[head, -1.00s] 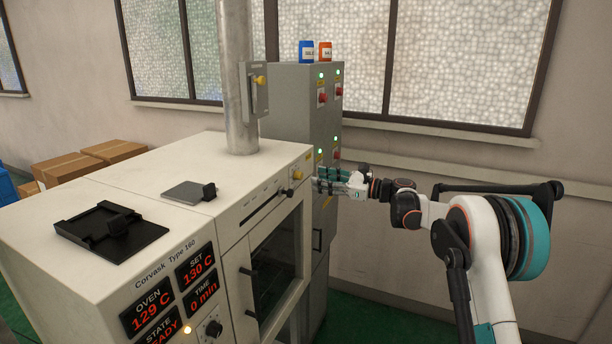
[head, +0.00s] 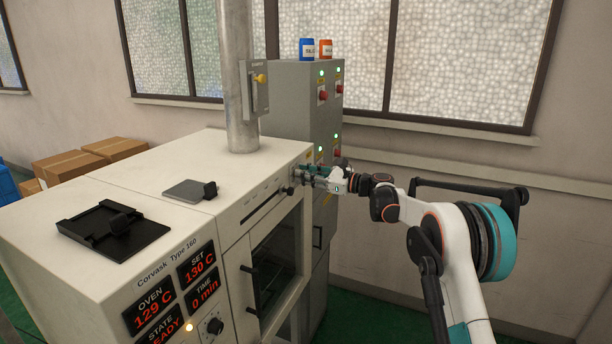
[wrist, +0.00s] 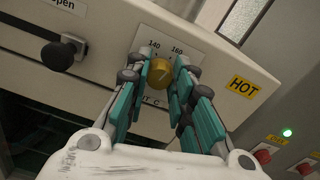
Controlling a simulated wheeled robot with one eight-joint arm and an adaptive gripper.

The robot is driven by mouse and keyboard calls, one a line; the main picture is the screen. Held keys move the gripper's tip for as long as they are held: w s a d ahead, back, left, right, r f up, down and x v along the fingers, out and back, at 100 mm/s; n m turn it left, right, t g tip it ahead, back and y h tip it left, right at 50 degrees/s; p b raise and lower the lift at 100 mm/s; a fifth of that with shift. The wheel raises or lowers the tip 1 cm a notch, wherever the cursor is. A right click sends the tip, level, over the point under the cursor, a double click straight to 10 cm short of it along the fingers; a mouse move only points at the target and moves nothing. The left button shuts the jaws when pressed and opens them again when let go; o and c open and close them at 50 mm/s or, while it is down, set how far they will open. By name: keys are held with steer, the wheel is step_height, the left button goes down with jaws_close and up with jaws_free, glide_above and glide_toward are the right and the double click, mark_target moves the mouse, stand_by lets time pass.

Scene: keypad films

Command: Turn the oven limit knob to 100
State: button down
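The oven limit knob (wrist: 160,72) is a round brass-yellow knob on the oven's front panel, with a dark mark on its face. Its scale plate (wrist: 168,44) shows 140 and 160 above the knob; the lower part is mostly hidden by my fingers. My gripper (wrist: 161,68) is open around the knob, one fingertip on each side; whether they touch it, I cannot tell. In the head view my gripper (head: 302,173) is at the right end of the oven front and covers the knob. The white oven (head: 85,282) reads OVEN 129 C and SET 130 C.
A black lever knob (wrist: 56,56) by an "Open" label sticks out left of the knob. A yellow HOT label (wrist: 243,87) is to its right. A grey cabinet (head: 295,85) with lights and red buttons stands behind the oven. Free space lies right of the oven.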

steer(key=shift+n+b, duration=0.3)
steer(key=shift+f+n+b, duration=0.15)
steer(key=shift+n+b, duration=1.25)
steer(key=shift+n, duration=3.45)
steer(key=shift+f+n+b, duration=0.15)
steer(key=shift+n+b, duration=1.25)
steer(key=shift+n, duration=3.5)
steer(key=shift+f+n+b, duration=0.15)
steer(key=shift+n+b, duration=1.25)
steer(key=shift+n, duration=3.45)
steer(key=c, duration=1.4)
jaws_free()
